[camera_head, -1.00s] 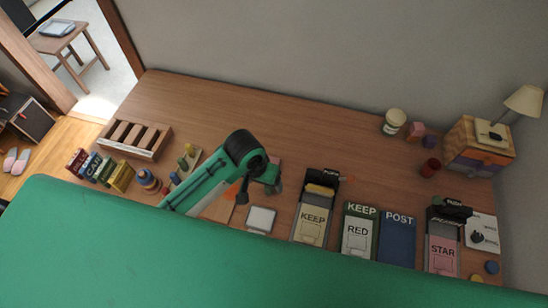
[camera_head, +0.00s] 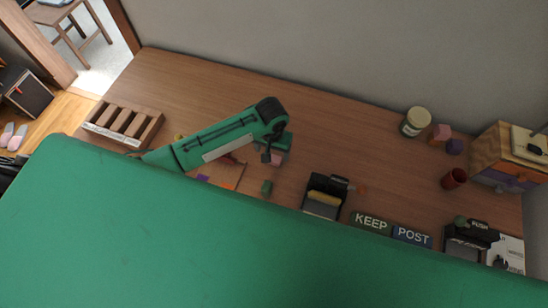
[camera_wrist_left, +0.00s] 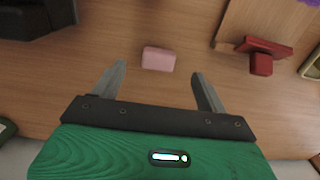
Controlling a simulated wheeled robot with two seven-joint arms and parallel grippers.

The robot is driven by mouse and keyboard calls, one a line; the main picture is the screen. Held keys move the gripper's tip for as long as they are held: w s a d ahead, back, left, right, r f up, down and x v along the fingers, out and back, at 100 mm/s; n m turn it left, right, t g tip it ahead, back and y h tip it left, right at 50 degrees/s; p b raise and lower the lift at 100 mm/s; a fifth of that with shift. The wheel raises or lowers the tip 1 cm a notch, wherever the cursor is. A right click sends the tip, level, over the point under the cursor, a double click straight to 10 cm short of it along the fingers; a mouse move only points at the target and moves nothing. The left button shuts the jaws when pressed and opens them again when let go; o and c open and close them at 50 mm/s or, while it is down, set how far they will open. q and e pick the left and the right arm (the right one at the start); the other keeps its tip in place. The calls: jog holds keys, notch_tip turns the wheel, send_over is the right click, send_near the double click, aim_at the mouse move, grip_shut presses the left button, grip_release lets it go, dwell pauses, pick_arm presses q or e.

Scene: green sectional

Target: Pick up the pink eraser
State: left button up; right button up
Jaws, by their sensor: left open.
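The pink eraser (camera_wrist_left: 158,59) lies on the wooden table in the left wrist view, ahead of the open jaws and roughly midway between them. In the head view a small pink patch, the eraser (camera_head: 276,159), shows beside my left gripper (camera_head: 268,156). My left gripper also shows in the left wrist view (camera_wrist_left: 157,82); it is open, its two grey fingers apart with nothing between them. The fingertips point at the table and do not touch the eraser as seen. My right gripper is not in view.
A red object (camera_wrist_left: 262,60) lies right of the eraser, by an orange-brown board (camera_wrist_left: 275,18). A black-topped holder (camera_head: 326,184) stands right of the gripper, and a small green block (camera_head: 266,187) lies nearer. A slotted wooden rack (camera_head: 125,123) is at left. The table's back middle is clear.

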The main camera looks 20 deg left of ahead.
aim_at(274, 158)
pick_arm(q)
notch_tip(274, 158, down, 3)
jog(key=shift+w+r, duration=0.1)
jog(key=shift+w, duration=0.05)
jog(key=shift+w+f+p, duration=0.15)
jog(key=shift+f+p, duration=0.2)
jog(key=shift+p, duration=0.05)
jog(key=f, duration=0.2)
jog(key=w+f+p, duration=0.1)
jog(key=shift+f, duration=0.4)
jog(key=shift+s+f, duration=0.1)
jog(key=shift+f, duration=0.1)
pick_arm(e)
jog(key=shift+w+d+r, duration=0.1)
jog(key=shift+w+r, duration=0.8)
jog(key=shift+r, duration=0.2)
pick_arm(q)
jog(key=shift+c, duration=0.2)
jog(key=c, duration=1)
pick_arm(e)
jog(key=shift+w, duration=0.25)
